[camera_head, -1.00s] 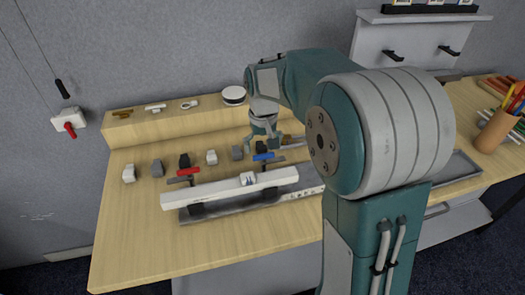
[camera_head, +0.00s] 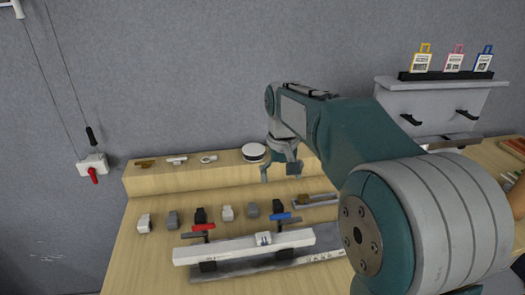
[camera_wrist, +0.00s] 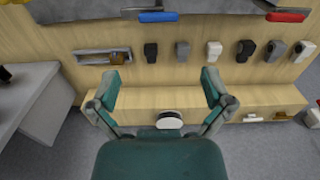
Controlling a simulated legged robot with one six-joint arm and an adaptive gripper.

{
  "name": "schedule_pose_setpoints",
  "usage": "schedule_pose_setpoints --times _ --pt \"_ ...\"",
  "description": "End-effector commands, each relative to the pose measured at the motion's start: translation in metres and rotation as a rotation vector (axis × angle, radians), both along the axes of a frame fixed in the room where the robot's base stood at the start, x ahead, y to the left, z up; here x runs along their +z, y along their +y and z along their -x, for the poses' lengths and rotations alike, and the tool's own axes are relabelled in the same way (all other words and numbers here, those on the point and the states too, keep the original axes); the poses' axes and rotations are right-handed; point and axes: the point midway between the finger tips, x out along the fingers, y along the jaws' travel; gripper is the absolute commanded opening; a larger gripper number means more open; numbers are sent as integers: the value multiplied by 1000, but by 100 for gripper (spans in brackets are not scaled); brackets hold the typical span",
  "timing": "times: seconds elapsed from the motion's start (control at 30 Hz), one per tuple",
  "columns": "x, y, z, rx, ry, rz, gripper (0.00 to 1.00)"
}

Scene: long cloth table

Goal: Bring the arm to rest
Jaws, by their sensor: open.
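My gripper (camera_head: 281,172) is raised above the back part of the wooden table (camera_head: 150,262), close to the raised wooden ledge. In the wrist view my gripper (camera_wrist: 160,90) has its two fingers spread wide with nothing between them. A white round thing with a dark band (camera_head: 253,152) stands on the ledge just left of my gripper. It also shows in the wrist view (camera_wrist: 169,120), near the gripper's palm; I see no contact.
A row of several small grey, black and white blocks (camera_head: 200,216) stands before the ledge. A long white bar (camera_head: 215,251) with red and blue handled clamps lies in front. A wall shelf (camera_head: 440,84) with tags is at right.

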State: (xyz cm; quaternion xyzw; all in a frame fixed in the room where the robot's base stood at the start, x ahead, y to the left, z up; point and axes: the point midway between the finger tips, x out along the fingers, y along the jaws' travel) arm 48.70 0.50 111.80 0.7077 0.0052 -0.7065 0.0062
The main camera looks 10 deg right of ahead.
Motion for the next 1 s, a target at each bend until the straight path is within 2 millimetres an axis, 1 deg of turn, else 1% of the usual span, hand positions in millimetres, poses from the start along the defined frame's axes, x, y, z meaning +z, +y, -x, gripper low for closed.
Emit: schedule_pose_setpoints --times 0.07,0.17,0.3,0.5,0.67,0.8,0.9,1.0 --pt "2 0 3 0 -6 0 100" --pt "10 0 19 -1 -38 -1 100" --pt "23 -1 56 -4 -111 -1 100" --pt "29 -2 111 -8 -219 -3 100" --pt "24 -3 155 -11 -306 -3 100" --pt "13 -4 191 -12 -381 -4 100" --pt "3 -4 212 -14 -430 -4 100" --pt "-7 -4 227 -15 -465 -5 100"
